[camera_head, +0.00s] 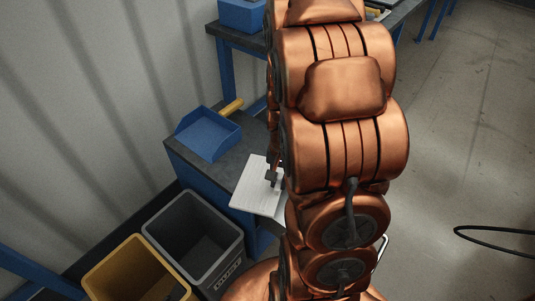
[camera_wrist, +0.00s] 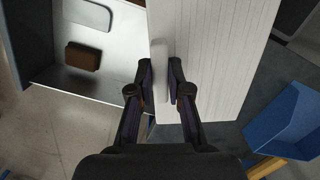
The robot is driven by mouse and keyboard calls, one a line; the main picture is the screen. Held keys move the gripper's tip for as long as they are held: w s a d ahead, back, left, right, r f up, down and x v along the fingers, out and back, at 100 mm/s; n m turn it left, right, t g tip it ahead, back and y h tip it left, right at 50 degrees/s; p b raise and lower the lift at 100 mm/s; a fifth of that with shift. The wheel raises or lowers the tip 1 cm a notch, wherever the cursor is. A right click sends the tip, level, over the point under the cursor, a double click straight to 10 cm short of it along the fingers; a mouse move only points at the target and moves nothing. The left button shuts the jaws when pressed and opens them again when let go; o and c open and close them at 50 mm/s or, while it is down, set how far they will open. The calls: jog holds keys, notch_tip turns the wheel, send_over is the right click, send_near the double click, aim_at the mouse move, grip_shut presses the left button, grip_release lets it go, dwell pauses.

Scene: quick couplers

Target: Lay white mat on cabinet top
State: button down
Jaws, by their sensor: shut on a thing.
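The white mat (camera_head: 256,188) is a flat, ribbed sheet over the front part of the dark grey cabinet top (camera_head: 226,170). In the wrist view the mat (camera_wrist: 215,55) fills the upper middle, with a raised white strip near its left edge. My gripper (camera_wrist: 161,78) is shut on this strip, one finger on each side. In the head view my gripper (camera_head: 272,178) is at the mat's right side, and my arm hides part of the mat. I cannot tell whether the mat touches the cabinet top.
A blue bin (camera_head: 208,136) stands on the cabinet top behind the mat, beside a yellow bar (camera_head: 231,107). A grey bin (camera_head: 196,240) and a yellow bin (camera_head: 130,272) stand below. An open drawer (camera_wrist: 62,72) holds a brown block (camera_wrist: 83,56).

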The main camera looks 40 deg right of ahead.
jog(key=w+d, duration=0.2)
jog(key=w, duration=0.2)
jog(key=w+d+f, duration=0.1)
jog(key=w+d, duration=0.2)
jog(key=w, duration=0.1)
jog(key=w+d+p, duration=0.1)
jog(key=w+d, duration=0.2)
jog(key=w, duration=0.1)
jog(key=shift+f, duration=1.95)
jog(key=c, duration=1.1)
grip_release()
